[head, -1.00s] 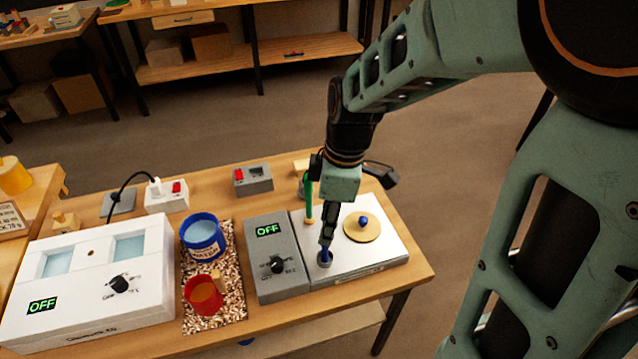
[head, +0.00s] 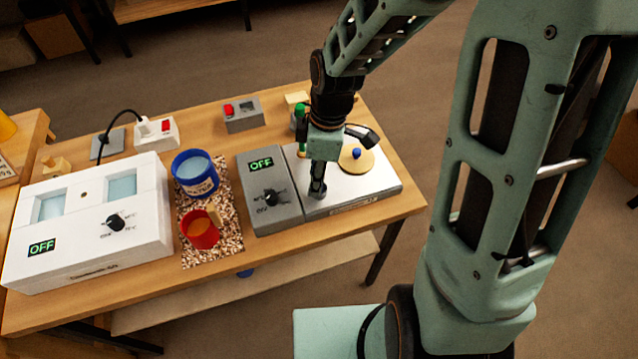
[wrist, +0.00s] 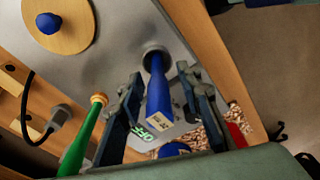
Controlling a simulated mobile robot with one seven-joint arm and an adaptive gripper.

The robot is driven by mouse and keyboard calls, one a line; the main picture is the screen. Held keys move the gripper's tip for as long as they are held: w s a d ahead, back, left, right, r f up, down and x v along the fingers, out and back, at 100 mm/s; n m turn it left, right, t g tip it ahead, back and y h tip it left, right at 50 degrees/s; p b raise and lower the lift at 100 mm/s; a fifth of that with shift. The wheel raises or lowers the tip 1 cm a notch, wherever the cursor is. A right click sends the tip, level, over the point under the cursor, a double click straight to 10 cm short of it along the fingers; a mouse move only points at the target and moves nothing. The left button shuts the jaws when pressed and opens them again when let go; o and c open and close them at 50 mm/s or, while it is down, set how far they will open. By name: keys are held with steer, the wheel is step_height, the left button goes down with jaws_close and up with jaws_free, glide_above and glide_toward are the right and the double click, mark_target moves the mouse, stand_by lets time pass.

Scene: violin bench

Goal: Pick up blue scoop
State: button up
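The blue scoop (wrist: 157,85) stands with its blue handle up from a round grey cup or base (wrist: 155,50) on the grey metal plate (head: 370,190). In the wrist view the handle lies between the two fingers of my gripper (wrist: 160,78). A narrow gap shows on each side of the handle, so my gripper is open around it. In the head view my gripper (head: 318,178) points down at the front left of the plate and hides most of the scoop.
A wooden disc with a blue knob (head: 356,158) lies right of my gripper. A green-handled tool (wrist: 82,135) stands close to one finger. The grey control box (head: 268,190) reads OFF. Blue (head: 196,176) and red (head: 201,230) pots stand further left.

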jaws_close()
steer(key=shift+r, duration=0.1)
